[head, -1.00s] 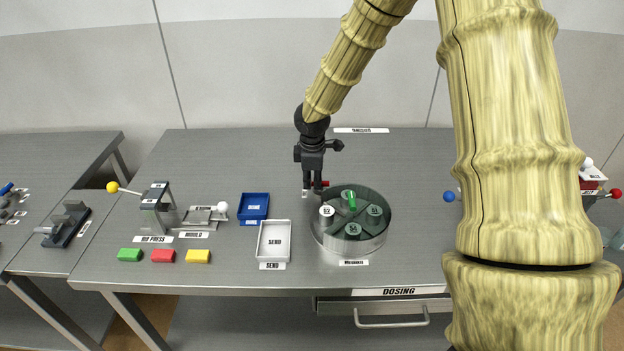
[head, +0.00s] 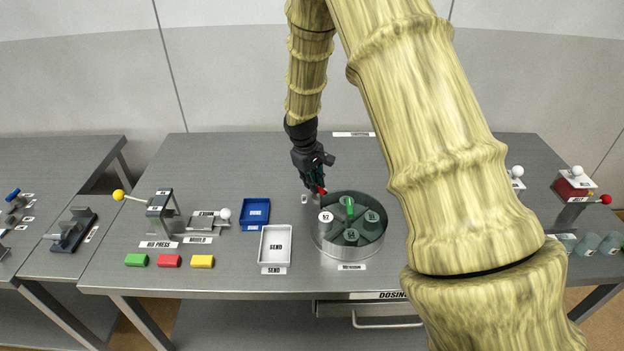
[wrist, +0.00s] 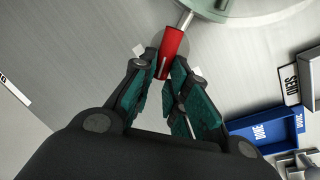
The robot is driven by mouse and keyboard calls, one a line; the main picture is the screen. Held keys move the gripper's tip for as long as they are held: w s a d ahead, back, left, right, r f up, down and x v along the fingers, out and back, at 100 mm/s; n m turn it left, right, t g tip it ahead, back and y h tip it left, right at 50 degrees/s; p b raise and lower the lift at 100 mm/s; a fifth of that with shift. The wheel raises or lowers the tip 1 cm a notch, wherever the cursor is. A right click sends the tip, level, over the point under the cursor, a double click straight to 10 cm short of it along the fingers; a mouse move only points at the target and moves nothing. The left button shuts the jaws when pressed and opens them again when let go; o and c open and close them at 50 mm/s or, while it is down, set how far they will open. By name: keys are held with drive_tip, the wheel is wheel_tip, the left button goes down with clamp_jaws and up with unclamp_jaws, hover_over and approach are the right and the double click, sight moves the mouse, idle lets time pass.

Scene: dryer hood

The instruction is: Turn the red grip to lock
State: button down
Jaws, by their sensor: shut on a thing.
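The red grip (wrist: 173,52) is a short red handle on a metal rod at the rim of the round dosing drum. In the wrist view its near end lies between my gripper's fingertips (wrist: 165,68). It also shows in the head view (head: 321,191), just below my gripper (head: 316,185). My gripper is shut on the red grip. The drum (head: 350,249) has a dark see-through cover with a green handle (head: 349,207) and several labelled cylinders beneath. Part of the grip is hidden by the fingers.
Left of the drum are a white SEND tray (head: 264,245) and a blue DONE tray (head: 245,214). A green block (head: 136,260), a red block (head: 169,261) and a yellow block (head: 202,262) lie near the front edge.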

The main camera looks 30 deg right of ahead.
drive_tip(key=m, duration=0.1)
drive_tip(key=m+p, duration=0.1)
drive_tip(key=m, duration=0.1)
drive_tip(key=d+m, duration=0.1)
drive_tip(key=shift+w+r+g, duration=0.3)
drive_tip(key=shift+g, duration=0.1)
drive_tip(key=shift+d+m+g+p, duration=0.2)
drive_tip(key=shift+m+p, duration=0.15)
drive_tip(key=shift+m, duration=0.65)
drive_tip(key=shift+d+m+g+p, duration=0.15)
drive_tip(key=shift+m+p, duration=0.15)
drive_tip(key=shift+m, duration=0.7)
drive_tip(key=shift+s+f, duration=0.1)
drive_tip(key=c, duration=1.4)
unclamp_jaws()
drive_tip(key=shift+s+f, duration=0.1)
drive_tip(key=v, duration=1.2)
drive_tip(key=shift+d, duration=0.2)
